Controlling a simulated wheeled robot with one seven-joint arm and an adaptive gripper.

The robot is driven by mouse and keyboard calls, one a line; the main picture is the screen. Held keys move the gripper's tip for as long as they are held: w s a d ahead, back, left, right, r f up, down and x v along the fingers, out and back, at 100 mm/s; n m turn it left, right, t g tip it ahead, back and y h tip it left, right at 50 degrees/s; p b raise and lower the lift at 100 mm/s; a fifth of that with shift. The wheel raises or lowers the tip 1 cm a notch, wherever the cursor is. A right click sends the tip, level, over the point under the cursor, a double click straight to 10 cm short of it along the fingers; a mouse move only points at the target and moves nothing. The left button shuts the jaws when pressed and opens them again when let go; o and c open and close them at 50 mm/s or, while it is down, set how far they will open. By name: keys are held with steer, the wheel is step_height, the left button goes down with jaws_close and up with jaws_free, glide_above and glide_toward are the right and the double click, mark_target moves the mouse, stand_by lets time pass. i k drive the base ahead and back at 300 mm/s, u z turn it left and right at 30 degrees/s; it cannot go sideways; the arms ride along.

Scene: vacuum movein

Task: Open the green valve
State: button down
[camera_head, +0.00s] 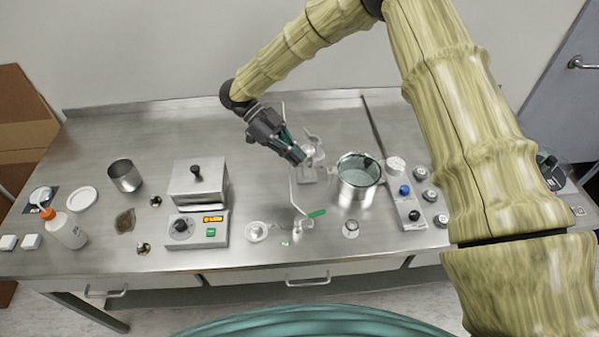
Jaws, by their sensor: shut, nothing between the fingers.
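The green valve (317,213) shows as a small green lever handle on a metal fitting near the front middle of the steel bench. A thin bent tube (293,185) rises from near it towards the back. My gripper (297,157) is shut and empty, above the bench and behind the valve, pointing down and to the right. It is apart from the green handle. The gripper hides part of the tube and some of the bench behind it.
A metal pot (358,193) stands right of the valve, with a control box with knobs (408,208) beyond it. A hotplate-like device (197,231) is to the left, with a metal cup (125,176) and a bottle (66,231) farther left. The back left of the bench is clear.

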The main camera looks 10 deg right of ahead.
mark_target(298, 219)
steer(key=k, duration=1)
